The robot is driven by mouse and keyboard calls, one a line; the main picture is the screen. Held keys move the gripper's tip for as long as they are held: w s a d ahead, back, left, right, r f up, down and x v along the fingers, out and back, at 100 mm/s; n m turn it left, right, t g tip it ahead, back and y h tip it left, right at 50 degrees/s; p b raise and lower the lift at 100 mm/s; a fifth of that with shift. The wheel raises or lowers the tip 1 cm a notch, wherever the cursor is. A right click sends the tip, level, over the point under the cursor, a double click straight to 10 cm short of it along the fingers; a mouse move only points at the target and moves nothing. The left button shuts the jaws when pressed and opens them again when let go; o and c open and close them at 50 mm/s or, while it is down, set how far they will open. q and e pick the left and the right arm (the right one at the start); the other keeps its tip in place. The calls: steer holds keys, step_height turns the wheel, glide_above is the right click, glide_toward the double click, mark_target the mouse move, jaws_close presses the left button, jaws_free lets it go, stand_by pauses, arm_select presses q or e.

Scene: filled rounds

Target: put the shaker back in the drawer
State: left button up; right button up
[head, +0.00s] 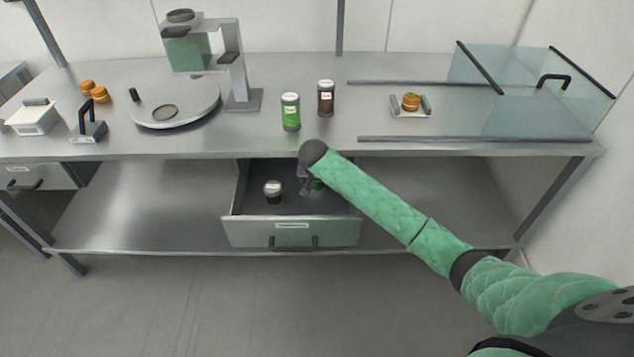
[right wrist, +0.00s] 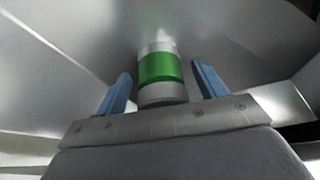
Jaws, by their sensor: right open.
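The drawer (head: 290,233) under the counter is pulled open. My right gripper (head: 304,186) is down at the drawer beside the green-banded shaker. In the right wrist view the green-banded shaker (right wrist: 158,68) shows between the two blue fingers (right wrist: 161,76), which are apart, with gaps on both sides. My left gripper is not in view.
On the counter above stand a green shaker (head: 290,113) and a brown shaker (head: 326,99). A press machine (head: 238,75), a round plate (head: 190,98) and a glass case (head: 545,92) also stand there. A burger (head: 410,101) sits on a small tray. The lower shelf (head: 140,205) is bare.

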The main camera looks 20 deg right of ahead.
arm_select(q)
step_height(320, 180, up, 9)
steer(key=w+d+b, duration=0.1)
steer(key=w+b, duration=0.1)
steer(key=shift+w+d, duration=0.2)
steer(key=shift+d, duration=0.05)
arm_select(e)
steer(key=v, duration=1.1)
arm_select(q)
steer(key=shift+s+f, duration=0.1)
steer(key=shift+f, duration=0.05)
arm_select(e)
steer(key=shift+s, duration=0.15)
